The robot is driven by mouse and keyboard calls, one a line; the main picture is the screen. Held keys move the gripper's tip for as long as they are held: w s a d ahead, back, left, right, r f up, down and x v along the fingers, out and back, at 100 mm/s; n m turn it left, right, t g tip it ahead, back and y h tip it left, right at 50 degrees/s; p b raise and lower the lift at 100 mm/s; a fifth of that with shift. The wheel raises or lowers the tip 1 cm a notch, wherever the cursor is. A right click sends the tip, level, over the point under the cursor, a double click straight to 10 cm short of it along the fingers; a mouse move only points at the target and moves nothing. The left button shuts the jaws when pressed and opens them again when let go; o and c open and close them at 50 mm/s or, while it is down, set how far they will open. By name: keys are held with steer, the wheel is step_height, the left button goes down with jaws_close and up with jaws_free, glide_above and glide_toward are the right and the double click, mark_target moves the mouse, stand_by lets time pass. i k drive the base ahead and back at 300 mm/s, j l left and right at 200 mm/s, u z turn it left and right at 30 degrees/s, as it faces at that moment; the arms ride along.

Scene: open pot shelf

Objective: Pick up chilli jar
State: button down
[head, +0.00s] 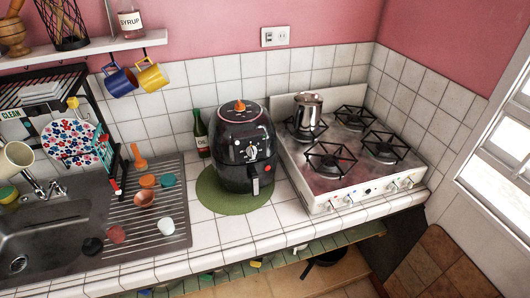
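I cannot pick out a chilli jar for certain in the head view. Below the counter's front edge, several small coloured items (256,263) show only in part under the overhang, too small to identify. A dark green bottle (201,135) with a red and white label stands upright on the counter, just left of the black air fryer (246,150). My gripper is not in view.
A stove (345,180) with a metal pot (308,109) fills the right counter. The sink (45,235) and drainboard (165,200) with loose small items are at left. Blue (121,81) and yellow (152,77) mugs hang under the shelf. A dark pan (325,258) lies below the counter.

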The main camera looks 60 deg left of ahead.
mark_target(111, 227)
steer(key=u, duration=3.45)
